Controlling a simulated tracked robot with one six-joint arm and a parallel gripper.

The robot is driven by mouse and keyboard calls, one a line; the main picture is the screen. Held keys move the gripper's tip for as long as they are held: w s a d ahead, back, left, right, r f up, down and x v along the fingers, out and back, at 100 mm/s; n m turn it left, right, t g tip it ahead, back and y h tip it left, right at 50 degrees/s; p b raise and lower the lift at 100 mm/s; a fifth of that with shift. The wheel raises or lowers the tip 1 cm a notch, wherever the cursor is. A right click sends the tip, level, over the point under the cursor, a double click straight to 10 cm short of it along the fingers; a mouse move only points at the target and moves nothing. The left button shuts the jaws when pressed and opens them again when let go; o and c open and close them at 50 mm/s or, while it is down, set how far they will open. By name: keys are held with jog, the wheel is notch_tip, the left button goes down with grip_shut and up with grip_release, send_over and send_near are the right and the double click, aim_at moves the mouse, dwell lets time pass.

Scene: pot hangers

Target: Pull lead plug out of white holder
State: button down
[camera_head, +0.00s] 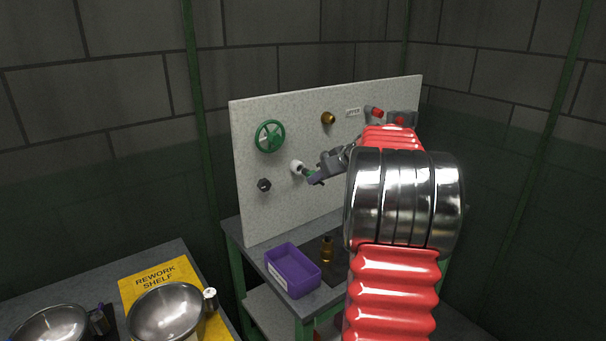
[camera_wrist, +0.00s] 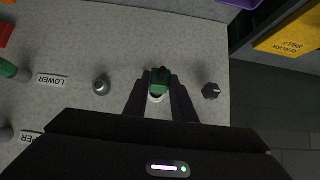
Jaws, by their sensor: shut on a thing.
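The white holder (camera_head: 297,166) sticks out from the speckled upright board, left of my gripper in the head view. A small green plug (camera_head: 309,174) shows between the holder and the fingertips. My gripper (camera_head: 315,177) is shut on this plug. In the wrist view the green plug (camera_wrist: 159,79) sits between the two dark fingers, with part of the white holder (camera_wrist: 156,99) showing against it. The plug appears to be at the holder's mouth; I cannot tell how deep it sits.
The board (camera_head: 250,215) bears a green handwheel (camera_head: 270,136), a dark knob (camera_head: 264,185), a brass knob (camera_head: 328,118) and red-tipped parts (camera_head: 374,111). Below stand a purple bin (camera_head: 292,270) and a brass piece (camera_head: 327,249). Metal bowls (camera_head: 166,312) are at lower left.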

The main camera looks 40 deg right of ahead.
jog(key=shift+s, duration=0.25)
jog(key=shift+s, duration=0.65)
